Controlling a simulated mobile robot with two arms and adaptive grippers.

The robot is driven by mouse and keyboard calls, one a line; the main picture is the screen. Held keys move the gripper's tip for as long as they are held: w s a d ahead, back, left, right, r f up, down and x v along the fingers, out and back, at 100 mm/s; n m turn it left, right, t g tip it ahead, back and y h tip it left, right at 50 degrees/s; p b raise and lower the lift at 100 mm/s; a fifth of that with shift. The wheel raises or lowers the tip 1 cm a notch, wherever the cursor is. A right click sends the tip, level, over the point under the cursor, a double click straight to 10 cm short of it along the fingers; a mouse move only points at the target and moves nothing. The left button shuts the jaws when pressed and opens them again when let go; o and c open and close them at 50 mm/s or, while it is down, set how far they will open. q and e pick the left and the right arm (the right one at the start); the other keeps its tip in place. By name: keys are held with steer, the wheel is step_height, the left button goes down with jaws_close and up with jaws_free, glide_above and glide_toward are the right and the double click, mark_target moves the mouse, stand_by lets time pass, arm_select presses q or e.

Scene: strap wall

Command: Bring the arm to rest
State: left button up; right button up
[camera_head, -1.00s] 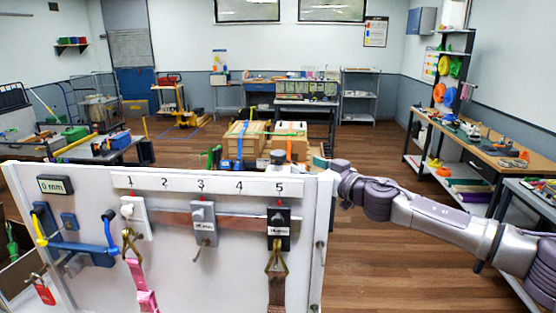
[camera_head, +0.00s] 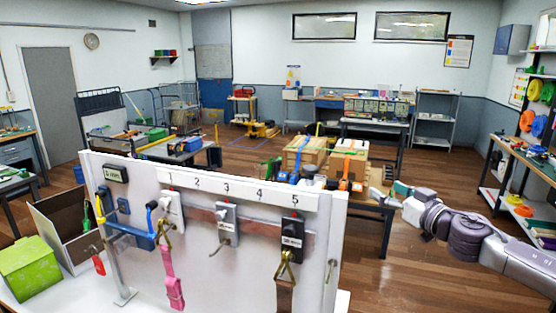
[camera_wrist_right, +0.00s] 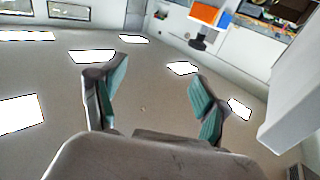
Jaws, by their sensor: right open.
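My right arm comes in from the right in the head view. Its gripper (camera_head: 402,196) is beyond and to the right of the white panel, apart from the panel's right edge. In the right wrist view the gripper's two fingers (camera_wrist_right: 155,92) stand wide apart with teal pads and nothing between them. That view looks up at the ceiling with its bright light panels. My left gripper does not show.
The white strap panel (camera_head: 232,188) stands in front, numbered 1 to 5, with a pink strap (camera_head: 172,280) hanging from it. A green box (camera_head: 30,268) sits at lower left. Boxes (camera_head: 345,165) stand on a table behind. A workbench (camera_head: 530,170) is at right.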

step_height(320, 180, down, 31)
steer(key=w+m+g+h+b, duration=0.1)
steer(key=g+h+b, duration=0.15)
steer(key=b, duration=0.35)
steer(key=s+d+f+g+h+b, duration=0.1)
steer(key=s+f, duration=0.3)
steer(key=f, duration=0.6)
steer(key=s+f+m+g+h+b, duration=0.1)
steer(key=s+f, duration=0.3)
steer(key=f, duration=0.5)
steer(key=s+d+f+g+h+b, duration=0.15)
steer(key=s+f, duration=0.25)
steer(key=f, duration=0.6)
steer(key=s+a+f+g+h+b, duration=0.1)
steer(key=s+a+f+g+b, duration=0.2)
steer(key=s+f, duration=2)
steer(key=s+a+f+g+b, duration=0.1)
steer(key=s+f+g, duration=0.2)
steer(key=s, duration=1.2)
steer(key=s+a+f+g+b, duration=0.1)
steer(key=s+f+g, duration=0.2)
steer(key=s, duration=1.2)
step_height(320, 180, down, 3)
steer(key=shift+a+f+m+h, duration=0.1)
steer(key=shift+a+m+h, duration=0.05)
steer(key=shift+m+h, duration=0.15)
